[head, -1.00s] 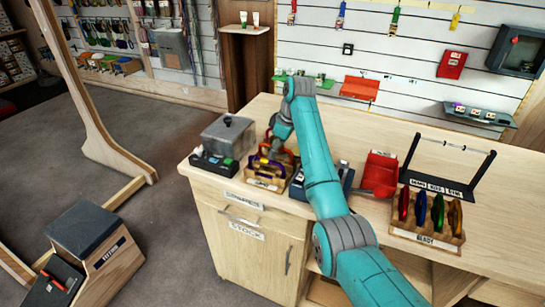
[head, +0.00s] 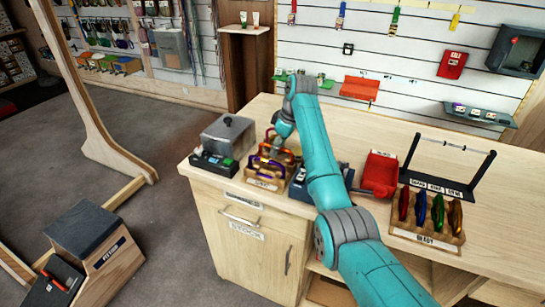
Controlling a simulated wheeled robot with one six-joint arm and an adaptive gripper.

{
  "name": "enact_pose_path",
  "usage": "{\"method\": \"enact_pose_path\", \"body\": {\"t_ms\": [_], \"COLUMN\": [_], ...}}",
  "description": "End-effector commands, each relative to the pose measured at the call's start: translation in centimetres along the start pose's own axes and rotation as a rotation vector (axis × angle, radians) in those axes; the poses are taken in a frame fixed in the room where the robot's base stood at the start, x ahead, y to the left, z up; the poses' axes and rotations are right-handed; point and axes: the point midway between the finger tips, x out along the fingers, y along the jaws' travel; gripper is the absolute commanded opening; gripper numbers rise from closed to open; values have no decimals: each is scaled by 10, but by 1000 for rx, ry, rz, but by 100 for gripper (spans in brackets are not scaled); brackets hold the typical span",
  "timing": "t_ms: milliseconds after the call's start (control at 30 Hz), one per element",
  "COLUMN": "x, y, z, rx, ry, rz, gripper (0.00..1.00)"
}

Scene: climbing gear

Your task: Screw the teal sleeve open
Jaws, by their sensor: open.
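The teal sleeve is too small to make out in this view, and my wrist hides part of the area.
The back-middle bench is clear.

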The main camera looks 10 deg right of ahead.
Motion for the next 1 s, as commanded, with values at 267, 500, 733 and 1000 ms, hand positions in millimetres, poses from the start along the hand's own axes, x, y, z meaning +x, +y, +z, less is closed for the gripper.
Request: {"method": "enact_pose_path", "body": {"t_ms": [267, 500, 733, 1000], "x": [-1, -7, -14, -22], "y": [2, 2, 2, 2], "z": [0, -2, -4, -6], "rx": [0, 0, 0, 0], "ry": [0, 1, 1, 1], "rz": [1, 2, 2, 2], "gripper": [46, 46, 46, 46]}}
